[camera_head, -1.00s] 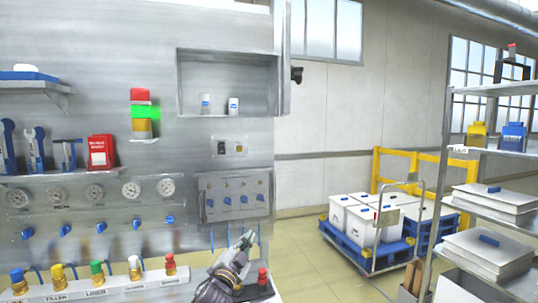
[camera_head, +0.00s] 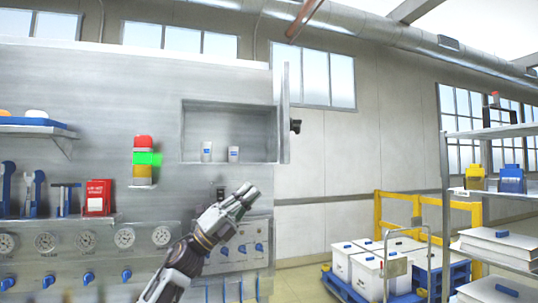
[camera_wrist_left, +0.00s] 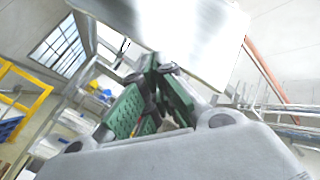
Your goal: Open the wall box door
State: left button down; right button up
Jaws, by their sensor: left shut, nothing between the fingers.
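The wall box (camera_head: 230,107) is a metal recess in the grey panel, with two small white containers inside. Its door (camera_head: 286,115) stands open at the right edge of the recess, swung out and seen nearly edge-on. A black knob (camera_head: 296,126) sits on the door's right-hand face. My left gripper (camera_head: 248,192) is shut and empty, below the recess and left of the door's lower end, apart from the knob in the picture. In the left wrist view, its green-padded fingers (camera_wrist_left: 155,66) point toward a bright blurred plate that I cannot identify surely. My right gripper is not in view.
A red, green and yellow stack light (camera_head: 145,160) is on the panel left of the box. Gauges and blue valves line the panel lower down. A shelf rack (camera_head: 446,200) and a blue pallet with white boxes (camera_head: 372,270) stand at the right. Space right of the door is open.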

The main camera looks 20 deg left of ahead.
pick_arm(q)
jog(key=s+a+r+m+g+y, duration=0.4)
jog(key=s+r+m+g, duration=0.6)
jog(key=s+m, duration=0.3)
jog(key=m, duration=0.2)
jog(key=shift+a+r+m+g+b, duration=0.15)
jog(key=shift+a+m+g+b, duration=0.15)
jog(key=shift+a+m+g, duration=0.1)
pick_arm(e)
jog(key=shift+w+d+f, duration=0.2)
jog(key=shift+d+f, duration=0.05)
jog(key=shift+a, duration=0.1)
